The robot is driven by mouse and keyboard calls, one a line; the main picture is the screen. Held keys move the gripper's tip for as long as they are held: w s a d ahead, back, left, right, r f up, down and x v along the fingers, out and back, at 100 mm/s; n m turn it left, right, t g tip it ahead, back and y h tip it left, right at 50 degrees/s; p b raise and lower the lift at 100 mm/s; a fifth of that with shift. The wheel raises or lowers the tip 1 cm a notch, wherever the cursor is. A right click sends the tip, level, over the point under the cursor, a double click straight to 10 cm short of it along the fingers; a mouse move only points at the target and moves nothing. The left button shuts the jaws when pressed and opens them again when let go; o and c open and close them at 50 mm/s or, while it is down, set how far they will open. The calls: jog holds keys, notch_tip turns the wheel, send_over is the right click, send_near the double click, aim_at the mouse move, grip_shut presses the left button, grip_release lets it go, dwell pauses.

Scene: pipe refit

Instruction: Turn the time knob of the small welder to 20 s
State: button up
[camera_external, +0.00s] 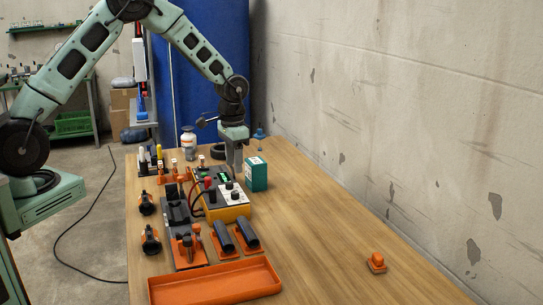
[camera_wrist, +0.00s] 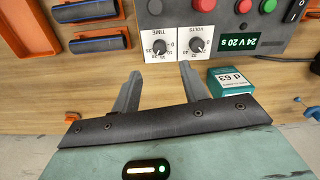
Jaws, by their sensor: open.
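The small welder (camera_external: 233,213) is a yellow box with a grey top panel, standing mid-table in the external view. In the wrist view its panel (camera_wrist: 225,68) shows two dark knobs on white dials. The time knob (camera_wrist: 160,47) is on the left and the volts knob (camera_wrist: 197,45) on the right. The green display (camera_wrist: 221,41) reads 24 V 20 s. My gripper (camera_wrist: 160,72) is open and empty, its fingertips just short of the two dials in the wrist view. In the external view my gripper (camera_external: 234,164) is above the table by the welder's far end.
A green box (camera_external: 257,175) stands close beside my gripper; its lid (camera_wrist: 232,80) shows in the wrist view. Orange holders with black pipes (camera_external: 246,235) and an orange tray (camera_external: 215,285) lie nearer the camera. A small orange piece (camera_external: 376,262) sits right; the table's right side is mostly clear.

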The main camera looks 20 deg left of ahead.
notch_tip(320, 180, up, 9)
jog(key=shift+f+b, duration=0.15)
jog(key=shift+b, duration=0.2)
dwell(0.4)
